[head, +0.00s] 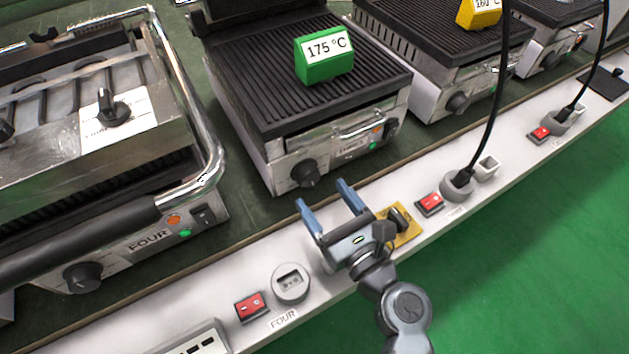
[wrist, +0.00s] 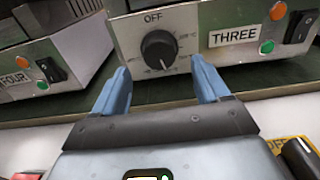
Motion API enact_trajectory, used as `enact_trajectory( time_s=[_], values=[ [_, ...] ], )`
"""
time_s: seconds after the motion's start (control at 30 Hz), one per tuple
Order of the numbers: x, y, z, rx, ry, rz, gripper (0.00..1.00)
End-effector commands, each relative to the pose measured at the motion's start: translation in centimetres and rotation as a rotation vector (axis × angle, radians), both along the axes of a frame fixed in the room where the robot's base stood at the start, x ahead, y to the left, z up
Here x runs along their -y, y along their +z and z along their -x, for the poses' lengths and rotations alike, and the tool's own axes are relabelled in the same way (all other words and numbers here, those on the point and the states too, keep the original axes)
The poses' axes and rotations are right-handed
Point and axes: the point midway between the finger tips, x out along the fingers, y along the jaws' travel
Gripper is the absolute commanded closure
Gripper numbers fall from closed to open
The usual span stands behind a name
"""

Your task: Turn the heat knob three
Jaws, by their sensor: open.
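The heat knob three (wrist: 159,50) is a black round dial on the metal front of the grill labelled THREE, with OFF printed above it. It also shows in the head view (head: 305,173), on the grill (head: 330,145) that bears a green 175 °C block (head: 325,59). My gripper (head: 323,193) is open, with two blue fingers pointing toward that grill's front. In the wrist view the fingers of my gripper (wrist: 160,80) appear on the left and right of the knob's lower part. The fingers look short of the knob, and nothing is between them.
Grill FOUR (head: 150,240), with its metal handle, stands at the left. Another grill (head: 440,60) with a yellow block stands at the right. The white ledge (head: 220,265) carries sockets, red switches and a black-and-yellow switch (head: 400,222) beside my gripper. Cables hang at the right.

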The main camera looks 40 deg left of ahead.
Motion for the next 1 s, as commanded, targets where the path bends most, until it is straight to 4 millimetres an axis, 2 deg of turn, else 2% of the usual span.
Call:
enact_trajectory(
  time_s=[0.1,0.3,0.7,1.0],
  values=[
    [-2.0,0.0,-0.8,0.001,0.002,-0.001,0.25],
    [-3.9,-0.1,-1.6,0.001,0.000,0.000,0.25],
    [-4.5,0.0,-1.9,0.001,-0.002,0.001,0.25],
    [-4.4,0.0,-1.9,0.001,-0.002,0.001,0.54]
  ],
)
